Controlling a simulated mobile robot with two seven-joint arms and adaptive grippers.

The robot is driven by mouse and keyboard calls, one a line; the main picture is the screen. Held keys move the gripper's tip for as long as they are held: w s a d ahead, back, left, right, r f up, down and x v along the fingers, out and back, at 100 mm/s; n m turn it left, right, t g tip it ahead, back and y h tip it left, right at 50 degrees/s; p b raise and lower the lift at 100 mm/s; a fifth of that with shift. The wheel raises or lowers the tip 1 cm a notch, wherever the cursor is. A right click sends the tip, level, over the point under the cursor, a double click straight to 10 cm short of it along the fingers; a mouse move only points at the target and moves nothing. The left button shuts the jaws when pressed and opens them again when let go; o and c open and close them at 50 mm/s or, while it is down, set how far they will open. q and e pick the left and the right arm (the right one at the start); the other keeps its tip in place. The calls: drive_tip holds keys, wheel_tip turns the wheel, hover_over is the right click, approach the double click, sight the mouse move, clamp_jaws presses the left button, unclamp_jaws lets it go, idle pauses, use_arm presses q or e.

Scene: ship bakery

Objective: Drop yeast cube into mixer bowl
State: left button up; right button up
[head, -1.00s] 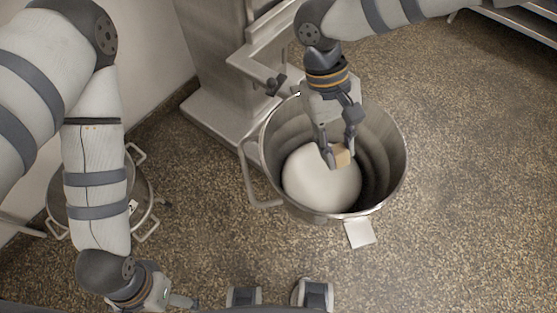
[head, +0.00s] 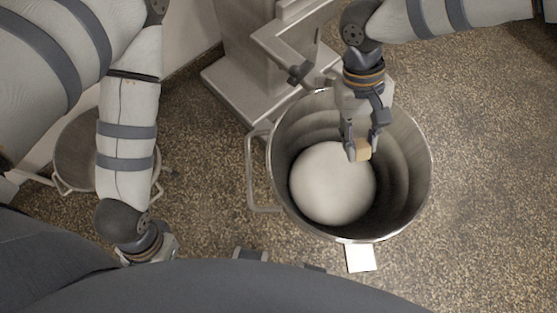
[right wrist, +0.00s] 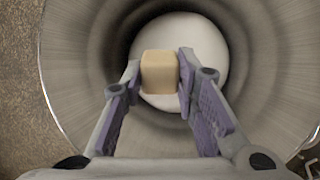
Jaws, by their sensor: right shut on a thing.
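The yeast cube (head: 362,150) is a small tan block. My right gripper (head: 358,148) is shut on it, over the mixer bowl's opening. In the right wrist view the cube (right wrist: 160,72) sits between the two fingertips (right wrist: 158,75), with the bowl behind it. The mixer bowl (head: 418,170) is a large steel bowl with a white mass (head: 325,185) at its bottom. My left gripper (head: 150,252) is at the lower left, mostly hidden behind my own body, so its fingers do not show.
The mixer's steel column and base (head: 245,85) stand behind the bowl at its upper left. The bowl has a side handle (head: 252,180). A white card (head: 361,258) is at its front rim. Another pot (head: 85,155) stands at the left. The speckled floor is clear on the right.

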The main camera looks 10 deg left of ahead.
drive_tip(key=shift+r, duration=0.1)
drive_tip(key=o, duration=1.1)
drive_tip(key=shift+o, duration=0.2)
drive_tip(key=shift+w, duration=0.1)
drive_tip(key=v, duration=1.2)
